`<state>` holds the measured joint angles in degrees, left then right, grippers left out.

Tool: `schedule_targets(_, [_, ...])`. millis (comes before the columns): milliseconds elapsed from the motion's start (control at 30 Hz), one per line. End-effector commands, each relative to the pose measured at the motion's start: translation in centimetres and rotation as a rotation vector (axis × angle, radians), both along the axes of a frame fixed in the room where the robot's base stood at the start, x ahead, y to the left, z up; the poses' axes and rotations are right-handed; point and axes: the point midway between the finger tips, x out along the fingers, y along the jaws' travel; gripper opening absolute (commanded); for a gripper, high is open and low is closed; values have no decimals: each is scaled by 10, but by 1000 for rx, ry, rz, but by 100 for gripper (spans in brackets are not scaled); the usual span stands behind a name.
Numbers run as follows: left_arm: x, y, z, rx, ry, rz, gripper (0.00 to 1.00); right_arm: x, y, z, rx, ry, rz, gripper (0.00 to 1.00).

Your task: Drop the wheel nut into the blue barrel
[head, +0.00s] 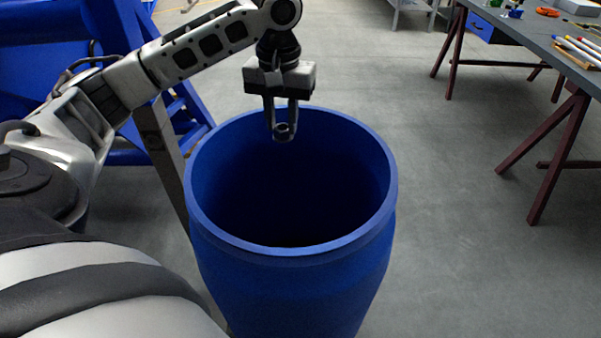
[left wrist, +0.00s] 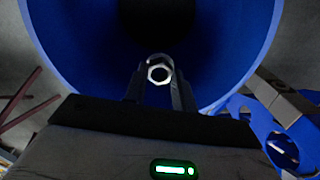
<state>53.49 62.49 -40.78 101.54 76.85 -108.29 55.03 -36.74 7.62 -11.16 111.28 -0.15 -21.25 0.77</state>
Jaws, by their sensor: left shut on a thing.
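The blue barrel (head: 292,247) stands upright and open-topped on the floor in the middle of the head view. Its rim and dark inside also fill the upper part of the left wrist view (left wrist: 65,65). My left gripper (head: 284,132) points down over the far part of the barrel's opening. It is shut on the wheel nut (head: 283,128), a small metal ring between the fingertips. The nut shows as a bright hexagonal ring in the left wrist view (left wrist: 159,70), with the barrel's opening behind it. My right gripper is not in view.
A workbench (head: 535,35) with tools and pens on it stands at the right on dark red trestle legs. A blue metal structure (head: 50,60) is at the left behind my left arm. The grey floor between barrel and bench is clear.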

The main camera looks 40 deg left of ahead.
Motion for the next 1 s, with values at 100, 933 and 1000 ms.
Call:
schedule_targets(100, [-1,0,-12,1,2,1,0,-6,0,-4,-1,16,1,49])
schedule_targets(933, [0,0,-56,1,0,0,43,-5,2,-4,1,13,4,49])
schedule_targets(1000, [0,0,-56,1,0,0,52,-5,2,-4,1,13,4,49])
